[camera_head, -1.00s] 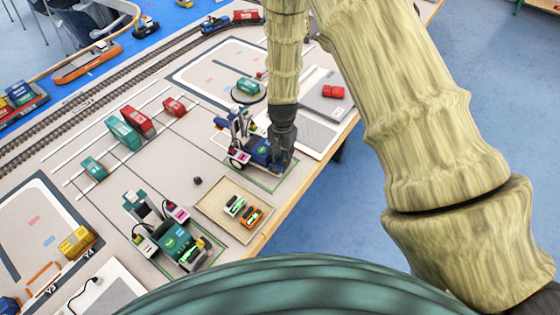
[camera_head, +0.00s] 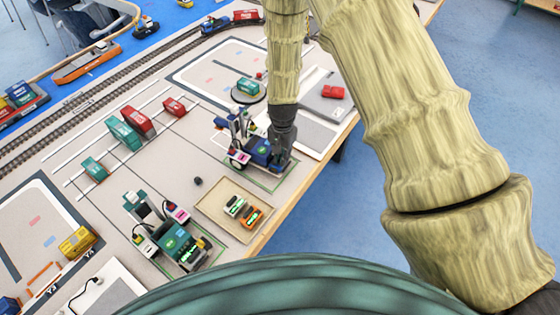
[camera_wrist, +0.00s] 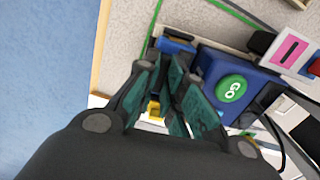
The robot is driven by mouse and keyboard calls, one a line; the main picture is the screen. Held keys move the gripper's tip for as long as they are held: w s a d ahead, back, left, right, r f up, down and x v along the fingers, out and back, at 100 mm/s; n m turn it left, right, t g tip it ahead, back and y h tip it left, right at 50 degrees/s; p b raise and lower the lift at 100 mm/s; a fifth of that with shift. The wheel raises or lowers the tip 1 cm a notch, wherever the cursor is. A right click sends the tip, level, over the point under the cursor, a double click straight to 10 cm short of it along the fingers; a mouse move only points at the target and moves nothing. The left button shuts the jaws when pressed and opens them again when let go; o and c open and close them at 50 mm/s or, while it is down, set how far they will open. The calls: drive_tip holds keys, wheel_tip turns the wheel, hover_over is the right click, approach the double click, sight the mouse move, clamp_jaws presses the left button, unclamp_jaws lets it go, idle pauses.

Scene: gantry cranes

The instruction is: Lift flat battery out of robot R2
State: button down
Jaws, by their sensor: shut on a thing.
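The blue toy robot (camera_head: 258,152) stands in a green-outlined bay near the table's right edge. Its blue body with a round green GO button (camera_wrist: 231,88) shows close up in the wrist view. I cannot read an R2 label. My gripper (camera_head: 278,158) points down at the right end of this robot. In the wrist view its fingers (camera_wrist: 165,92) are close together beside the blue body, shut on the flat battery, which they mostly hide. A small yellow part (camera_wrist: 154,108) shows between the fingers; I cannot tell whether it belongs to the battery.
A shallow tray (camera_head: 212,194) with a green-lit battery (camera_head: 235,206) and an orange one (camera_head: 251,217) lies in front of the blue robot. A green toy robot (camera_head: 178,243) stands left of the tray. A grey pad (camera_head: 325,105) lies behind. The table edge is close on the right.

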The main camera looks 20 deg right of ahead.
drive_tip(key=shift+r, duration=0.15)
idle(0.3)
drive_tip(key=shift+r+p, duration=2.25)
drive_tip(key=shift+r, duration=1.1)
